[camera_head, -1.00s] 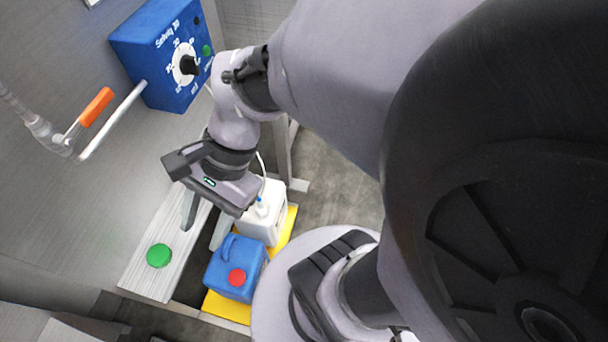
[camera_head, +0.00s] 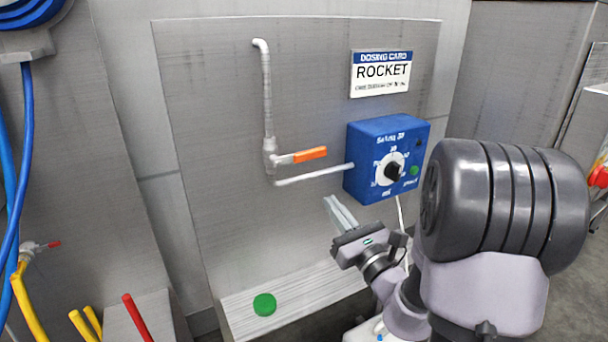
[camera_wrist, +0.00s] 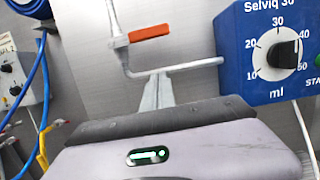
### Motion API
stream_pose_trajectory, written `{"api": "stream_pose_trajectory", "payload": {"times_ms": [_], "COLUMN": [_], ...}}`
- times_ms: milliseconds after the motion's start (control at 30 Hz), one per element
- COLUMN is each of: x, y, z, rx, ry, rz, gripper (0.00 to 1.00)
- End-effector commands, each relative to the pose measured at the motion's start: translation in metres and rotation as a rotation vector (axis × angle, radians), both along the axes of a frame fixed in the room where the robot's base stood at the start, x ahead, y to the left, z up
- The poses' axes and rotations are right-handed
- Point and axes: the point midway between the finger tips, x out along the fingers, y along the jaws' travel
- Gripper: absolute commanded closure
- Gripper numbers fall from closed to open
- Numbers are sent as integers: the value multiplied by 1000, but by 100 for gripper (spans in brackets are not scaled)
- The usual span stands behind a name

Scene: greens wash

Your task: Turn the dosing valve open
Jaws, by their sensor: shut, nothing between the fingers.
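The dosing valve has an orange lever handle (camera_head: 310,155) on a grey pipe against the steel panel. The lever lies roughly level, pointing right, in line with the lower pipe (camera_head: 315,174) that runs to the blue dosing unit (camera_head: 362,160). In the wrist view the orange handle (camera_wrist: 150,32) is above my fingers and the blue unit (camera_wrist: 265,60) is at the right. My gripper (camera_head: 332,200) is below the handle and the lower pipe, apart from the handle in the head view. Its fingers are together and empty; they also show in the wrist view (camera_wrist: 158,82).
A dosing card (camera_head: 380,74) is on the panel above the unit. A green cap (camera_head: 264,304) lies on the ledge (camera_head: 300,305) below. Blue hoses (camera_head: 22,150) hang at the left, with yellow and red handles low down. The panel left of the pipe is bare.

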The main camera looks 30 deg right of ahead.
Motion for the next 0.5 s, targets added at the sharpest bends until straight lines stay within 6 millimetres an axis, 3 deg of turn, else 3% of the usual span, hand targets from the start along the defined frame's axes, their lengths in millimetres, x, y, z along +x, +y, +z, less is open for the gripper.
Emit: {"api": "stream_pose_trajectory", "payload": {"times_ms": [300, 500], "x": [68, 64], "y": [5, 5], "z": [17, 49], "rx": [0, 0], "ry": [-2, -1], "rz": [6, 3], "gripper": [100, 100]}}
